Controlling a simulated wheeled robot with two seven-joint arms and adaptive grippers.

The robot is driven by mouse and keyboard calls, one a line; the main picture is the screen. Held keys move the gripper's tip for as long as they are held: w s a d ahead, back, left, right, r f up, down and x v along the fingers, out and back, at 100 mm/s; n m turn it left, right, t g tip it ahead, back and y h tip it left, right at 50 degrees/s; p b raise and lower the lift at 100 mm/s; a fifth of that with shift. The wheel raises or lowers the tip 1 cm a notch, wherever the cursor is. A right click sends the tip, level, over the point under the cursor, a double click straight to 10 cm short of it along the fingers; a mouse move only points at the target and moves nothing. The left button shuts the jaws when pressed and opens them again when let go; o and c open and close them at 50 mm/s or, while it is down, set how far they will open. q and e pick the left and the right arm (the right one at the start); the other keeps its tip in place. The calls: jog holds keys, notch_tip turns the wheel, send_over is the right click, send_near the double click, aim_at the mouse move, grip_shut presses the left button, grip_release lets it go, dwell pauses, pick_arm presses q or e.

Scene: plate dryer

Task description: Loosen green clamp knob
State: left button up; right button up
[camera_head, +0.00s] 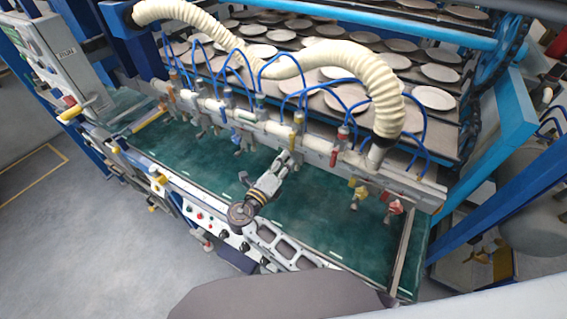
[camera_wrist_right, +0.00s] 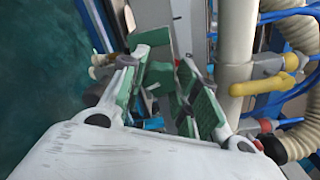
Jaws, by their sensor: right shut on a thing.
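My right gripper (camera_head: 290,156) reaches up from the front rail to the underside of the white pipe in the head view. In the right wrist view its two green-padded fingers (camera_wrist_right: 163,78) are closed in on a thing between them. A green piece shows between the pads, but the fingers cover most of it. I take it for the green clamp knob, though its outline is not clear against the green pads. My left gripper is not in view.
The white pipe (camera_head: 262,124) carries several coloured clamps and blue hoses. A yellow handle (camera_wrist_right: 262,86) sits on it, right of my fingers. Red clamps (camera_head: 396,207) hang at the right. The green bed (camera_head: 310,215) below is mostly clear. A cream hose (camera_head: 388,100) arches above.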

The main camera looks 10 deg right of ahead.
jog(key=shift+n, duration=1.3)
jog(key=o, duration=1)
jog(key=shift+s+a, duration=0.1)
jog(key=shift+v, duration=3.65)
jog(key=shift+s+f, duration=0.1)
